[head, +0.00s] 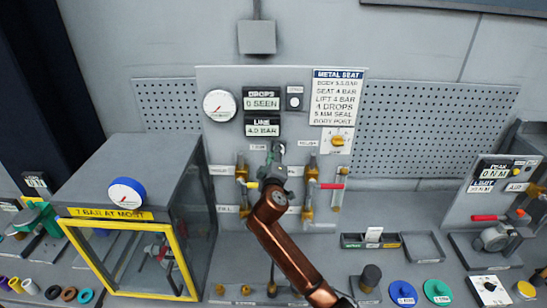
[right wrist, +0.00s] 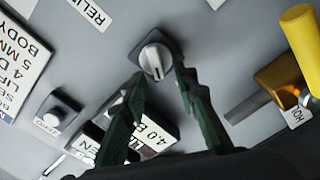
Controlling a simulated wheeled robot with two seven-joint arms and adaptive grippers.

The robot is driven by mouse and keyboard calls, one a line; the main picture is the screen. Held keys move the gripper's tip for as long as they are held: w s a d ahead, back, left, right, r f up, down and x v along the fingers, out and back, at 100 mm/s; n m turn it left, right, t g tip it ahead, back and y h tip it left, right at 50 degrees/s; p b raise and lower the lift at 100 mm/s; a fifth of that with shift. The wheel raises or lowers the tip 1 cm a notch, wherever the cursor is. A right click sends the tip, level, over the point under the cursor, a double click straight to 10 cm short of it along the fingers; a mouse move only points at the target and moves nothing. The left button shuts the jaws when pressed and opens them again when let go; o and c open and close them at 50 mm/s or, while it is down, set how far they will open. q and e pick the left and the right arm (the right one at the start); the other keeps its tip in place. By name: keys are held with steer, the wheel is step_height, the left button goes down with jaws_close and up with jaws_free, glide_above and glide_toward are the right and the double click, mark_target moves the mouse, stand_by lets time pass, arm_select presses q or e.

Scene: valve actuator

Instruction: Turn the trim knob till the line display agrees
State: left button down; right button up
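The grey trim knob (right wrist: 156,61), with a pale pointer mark, sits on a dark square base on the panel. My right gripper (right wrist: 160,72) has its two dark green fingers apart, one on each side of the knob's near part; I cannot tell whether they touch it. In the head view my right gripper (head: 275,158) is at the panel just below the line display (head: 262,126) and hides the knob. The display reads about 4.0 BAR; it is partly covered by a finger in the right wrist view (right wrist: 158,134). My left gripper is not in view.
A drops display (head: 261,100) reads 0 SEEN, with a round gauge (head: 219,105) at its left. A METAL SEAT card (head: 337,98) hangs at the right. Valves with a yellow handle and a red handle (head: 331,186) flank my gripper. A yellow-framed box (head: 130,215) stands at left.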

steer(key=s, duration=1.2)
